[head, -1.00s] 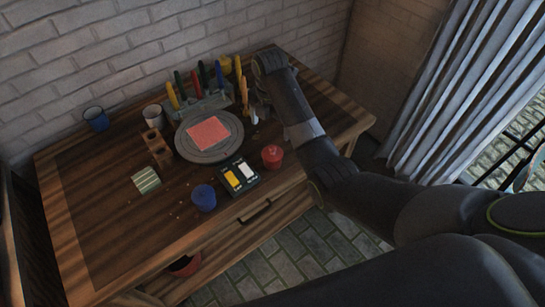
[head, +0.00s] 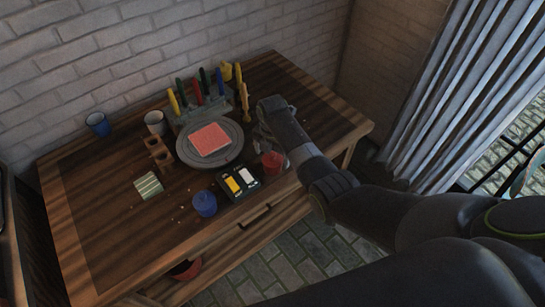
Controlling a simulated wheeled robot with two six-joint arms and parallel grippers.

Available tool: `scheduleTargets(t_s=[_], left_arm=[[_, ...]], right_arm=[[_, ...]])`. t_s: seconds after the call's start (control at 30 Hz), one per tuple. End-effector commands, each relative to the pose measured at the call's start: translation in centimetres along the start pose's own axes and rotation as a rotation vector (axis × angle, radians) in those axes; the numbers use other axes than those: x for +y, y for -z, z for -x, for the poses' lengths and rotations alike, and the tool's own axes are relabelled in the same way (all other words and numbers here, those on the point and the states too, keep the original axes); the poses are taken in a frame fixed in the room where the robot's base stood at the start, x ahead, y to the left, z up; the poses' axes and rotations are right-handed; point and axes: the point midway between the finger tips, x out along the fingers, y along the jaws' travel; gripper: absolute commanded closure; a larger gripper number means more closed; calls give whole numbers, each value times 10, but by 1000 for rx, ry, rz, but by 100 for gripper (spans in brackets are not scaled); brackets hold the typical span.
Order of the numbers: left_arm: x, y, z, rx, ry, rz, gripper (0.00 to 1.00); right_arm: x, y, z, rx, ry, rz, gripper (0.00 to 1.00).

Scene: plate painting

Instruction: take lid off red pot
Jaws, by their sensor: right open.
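The red pot (head: 271,163) stands on the table near its front edge, right of the paint box. My right arm partly covers it, and I cannot make out its lid clearly. My right gripper (head: 262,138) is open, above and slightly behind the red pot, pointing down toward the table. I see nothing between its fingers. My left gripper is out of the picture.
A round grey stand (head: 182,152) holds a red square plate (head: 209,139). A paint box (head: 239,182) and blue pot (head: 204,203) stand to the left. Several colored tools fill a rack (head: 196,113) behind. The table's right end (head: 335,120) is clear.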

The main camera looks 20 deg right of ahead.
Motion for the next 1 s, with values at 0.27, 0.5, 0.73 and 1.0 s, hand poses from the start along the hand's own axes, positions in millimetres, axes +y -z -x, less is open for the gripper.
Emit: scheduleTargets(t_s=[0.27, 0.5, 0.73, 1.0], left_arm=[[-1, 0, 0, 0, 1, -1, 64], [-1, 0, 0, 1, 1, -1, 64], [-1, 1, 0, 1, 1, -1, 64], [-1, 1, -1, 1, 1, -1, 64]], right_arm=[[0, 0, -1, 0, 0, 0, 18], [0, 0, -1, 0, 0, 0, 50], [0, 0, 0, 0, 0, 0, 59], [1, 0, 17, -2, -3, 0, 59]])
